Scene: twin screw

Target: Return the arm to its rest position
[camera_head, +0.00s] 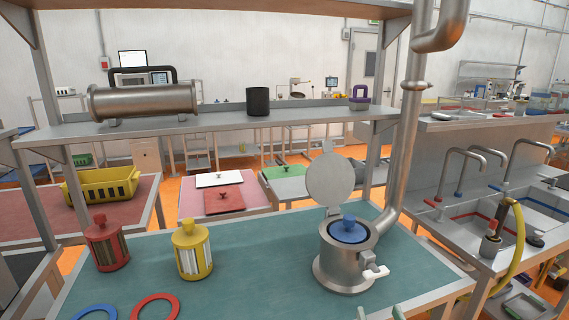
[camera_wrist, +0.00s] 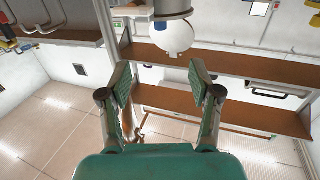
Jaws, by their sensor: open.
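My gripper (camera_wrist: 160,80) is in the wrist view with its two fingers spread wide apart and nothing between them. A white rounded object under a metal cylinder (camera_wrist: 177,36) shows beyond the fingertips; I cannot tell if it is near them. A blue-topped piece (camera_head: 348,230) sits in the pot's mouth.
A red canister (camera_head: 107,243) and a yellow canister (camera_head: 192,250) stand on the bench, with red (camera_head: 156,306) and blue (camera_head: 95,312) rings in front. A shelf (camera_head: 220,121) spans above, holding a metal cylinder (camera_head: 145,101). A vertical pipe (camera_head: 404,150) rises at right.

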